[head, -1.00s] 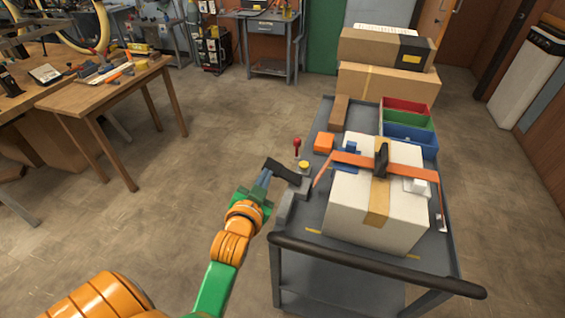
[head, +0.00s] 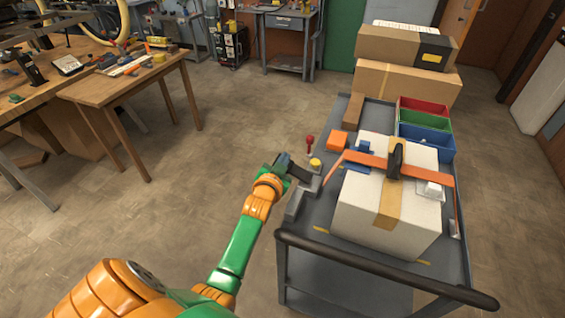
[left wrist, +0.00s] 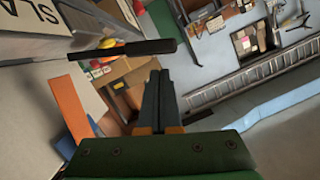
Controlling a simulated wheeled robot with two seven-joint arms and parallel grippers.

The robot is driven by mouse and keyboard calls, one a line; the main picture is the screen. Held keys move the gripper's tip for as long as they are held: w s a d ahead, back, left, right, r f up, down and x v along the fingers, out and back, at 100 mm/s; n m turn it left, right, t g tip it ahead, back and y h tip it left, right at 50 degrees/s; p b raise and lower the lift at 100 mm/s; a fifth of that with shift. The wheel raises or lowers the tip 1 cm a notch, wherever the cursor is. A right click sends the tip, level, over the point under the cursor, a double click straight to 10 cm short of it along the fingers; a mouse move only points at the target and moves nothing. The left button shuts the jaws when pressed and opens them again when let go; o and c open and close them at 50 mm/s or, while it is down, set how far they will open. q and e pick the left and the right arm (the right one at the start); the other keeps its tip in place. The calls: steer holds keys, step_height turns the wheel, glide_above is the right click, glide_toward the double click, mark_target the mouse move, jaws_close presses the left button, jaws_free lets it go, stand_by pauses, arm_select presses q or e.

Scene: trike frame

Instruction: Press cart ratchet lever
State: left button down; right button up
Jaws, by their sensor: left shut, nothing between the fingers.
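A black lever bar (head: 301,173) sticks out to the left from a grey block (head: 298,203) on the cart's left edge. In the left wrist view the bar (left wrist: 122,51) lies across the picture, ahead of my fingers. My left gripper (head: 283,161) is shut and empty at the bar's outer end and partly hides it. In the left wrist view its fingertips (left wrist: 159,74) are just below the bar's right end; I cannot tell whether they touch. My right gripper is not in view.
The grey cart (head: 322,220) carries a white box (head: 365,207) under an orange strap with a black handle (head: 396,160). A red knob (head: 310,142) and yellow button (head: 315,163) stand beside the lever. Bins and cartons are behind. Floor left of the cart is clear.

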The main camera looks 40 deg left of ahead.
arm_select(q)
steer(key=shift+s+a+f, duration=0.2)
steer(key=shift+a+f, duration=0.05)
steer(key=shift+f, duration=0.3)
